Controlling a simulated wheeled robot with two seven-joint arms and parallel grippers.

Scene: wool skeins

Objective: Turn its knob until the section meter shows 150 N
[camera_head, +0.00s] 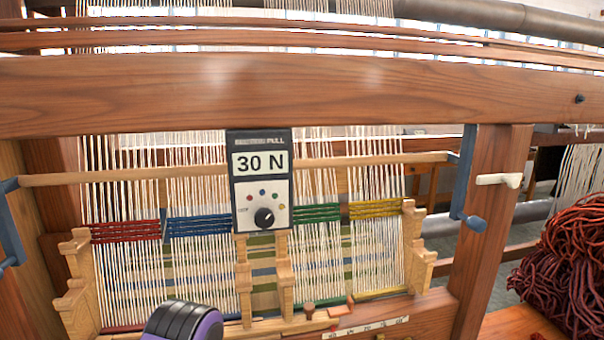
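The section meter (238,190) is a dark upright box with a pale face, in front of the loom's threads near the middle of the head view. Its display (260,162) reads 30 N. Its black round knob (264,217) is low on the face, with several small coloured dots in an arc above it. The knob's exact pointer direction is too small to tell. Neither gripper's fingers show. A rounded black and purple part (183,322) at the bottom edge looks like a piece of my arm. Nothing touches the knob.
A thick wooden beam (300,90) crosses above the meter. A thin wooden rod (130,174) runs behind it, with blue brackets (466,175) at the ends. Notched wooden posts (285,285) stand below. Dark red wool skeins (570,265) lie at right. The meter's front looks unobstructed.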

